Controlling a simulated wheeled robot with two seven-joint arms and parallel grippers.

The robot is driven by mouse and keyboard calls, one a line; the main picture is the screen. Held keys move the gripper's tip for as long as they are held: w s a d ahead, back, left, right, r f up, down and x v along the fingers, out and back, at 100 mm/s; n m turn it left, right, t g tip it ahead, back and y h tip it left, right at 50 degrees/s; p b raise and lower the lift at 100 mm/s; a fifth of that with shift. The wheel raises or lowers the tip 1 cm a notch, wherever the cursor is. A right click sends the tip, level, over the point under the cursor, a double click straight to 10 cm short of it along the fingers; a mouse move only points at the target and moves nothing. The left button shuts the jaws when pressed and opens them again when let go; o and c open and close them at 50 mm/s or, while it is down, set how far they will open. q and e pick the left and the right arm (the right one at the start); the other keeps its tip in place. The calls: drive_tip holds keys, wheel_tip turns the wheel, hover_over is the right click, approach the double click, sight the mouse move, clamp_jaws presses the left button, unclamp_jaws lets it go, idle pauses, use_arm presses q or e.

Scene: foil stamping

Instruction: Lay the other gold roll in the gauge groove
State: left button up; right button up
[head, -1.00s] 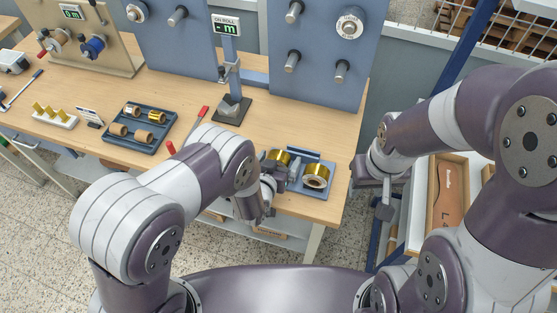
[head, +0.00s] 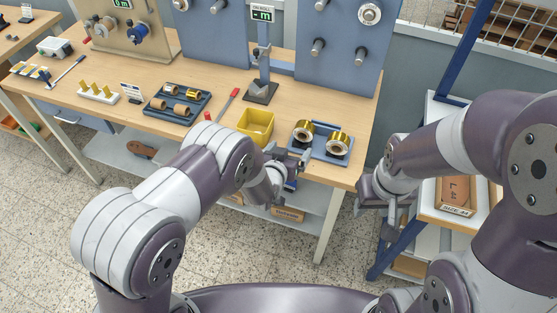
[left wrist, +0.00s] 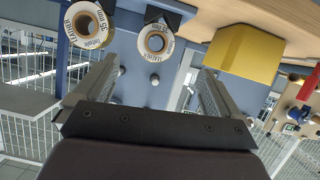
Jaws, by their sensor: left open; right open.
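Two gold rolls stand side by side on the small blue tray (head: 320,155) near the bench's right front: a left roll (head: 303,133) and a right roll (head: 338,144). Their labelled end faces show in the left wrist view, as one roll (left wrist: 89,25) and another (left wrist: 156,41). My left gripper (head: 291,166) is open and empty, just in front of the tray; its fingers (left wrist: 158,80) hold nothing. My right gripper (head: 376,205) is open, right of the bench.
A yellow bin (head: 256,124) stands left of the rolls. A red-handled tool (head: 229,103) lies beside it. A dark blue tray (head: 177,105) with small gold rolls and bare cores is further left. A blue peg panel (head: 338,50) rises behind. A shelf cart stands at right.

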use_arm(q)
drive_tip(key=s+a+r+n+g+y, duration=0.1)
drive_tip(key=s+a+r+g+y, duration=0.2)
drive_tip(key=a+r, duration=0.45)
drive_tip(key=s+a+r+n+g+y+b, duration=0.1)
drive_tip(key=s+a+g, duration=0.3)
drive_tip(key=s, duration=0.6)
drive_tip(key=s+a+r+g+b, duration=0.1)
drive_tip(key=s+a+g, duration=0.3)
drive_tip(key=s+a, duration=0.4)
drive_tip(key=shift+s+a+r+n+y, duration=0.3)
drive_tip(key=shift+s+r+n+y, duration=0.15)
drive_tip(key=shift+s, duration=0.65)
use_arm(e)
drive_tip(key=shift+w+f, duration=0.2)
drive_tip(key=shift+f, duration=1.05)
